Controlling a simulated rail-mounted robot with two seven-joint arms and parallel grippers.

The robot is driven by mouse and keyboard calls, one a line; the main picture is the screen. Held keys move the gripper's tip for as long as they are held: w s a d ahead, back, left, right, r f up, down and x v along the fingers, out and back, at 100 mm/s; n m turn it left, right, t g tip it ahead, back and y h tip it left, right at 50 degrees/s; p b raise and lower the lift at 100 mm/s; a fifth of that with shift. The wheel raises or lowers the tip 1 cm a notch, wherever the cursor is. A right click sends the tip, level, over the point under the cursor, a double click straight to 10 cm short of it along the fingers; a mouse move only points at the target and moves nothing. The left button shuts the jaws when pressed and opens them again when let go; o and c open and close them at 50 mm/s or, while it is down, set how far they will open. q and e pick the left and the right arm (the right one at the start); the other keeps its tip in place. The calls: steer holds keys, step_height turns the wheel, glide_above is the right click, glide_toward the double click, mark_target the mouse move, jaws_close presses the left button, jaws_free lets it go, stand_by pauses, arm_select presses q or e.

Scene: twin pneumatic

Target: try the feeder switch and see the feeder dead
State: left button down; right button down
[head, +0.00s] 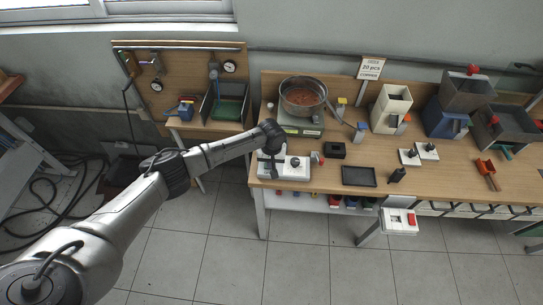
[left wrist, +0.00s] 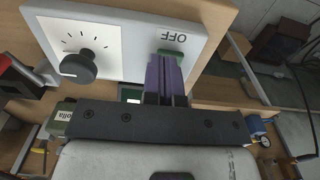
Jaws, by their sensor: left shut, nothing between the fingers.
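My left gripper (head: 271,168) is over the white switch box (head: 301,173) at the table's front left corner. In the left wrist view its purple fingers (left wrist: 166,77) are shut with nothing between them. Their tips are at a green part (left wrist: 171,53), mostly covered, beside the word OFF; whether they touch it, I cannot tell. The box face also bears a dark dial knob (left wrist: 78,66) with tick marks. A round metal bowl (head: 303,97) with orange-brown contents, apparently the feeder, stands on a grey-green base (head: 299,126) behind the box. My right gripper is not in view.
A black block (head: 335,151) and a black tray (head: 359,176) lie right of the box. Several bins stand along the back right, including a cream one (head: 391,107). A pegboard station with a green bin (head: 228,106) is at the left.

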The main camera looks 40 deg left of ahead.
arm_select(q)
steer(key=shift+f, duration=0.85)
steer(key=shift+s+a+r+p, duration=0.1)
steer(key=shift+a+p, duration=0.05)
steer(key=shift+p, duration=0.35)
steer(key=shift+d+f, duration=0.2)
steer(key=shift+r, duration=0.15)
steer(key=shift+r+p, duration=0.65)
steer(key=shift+p, duration=0.25)
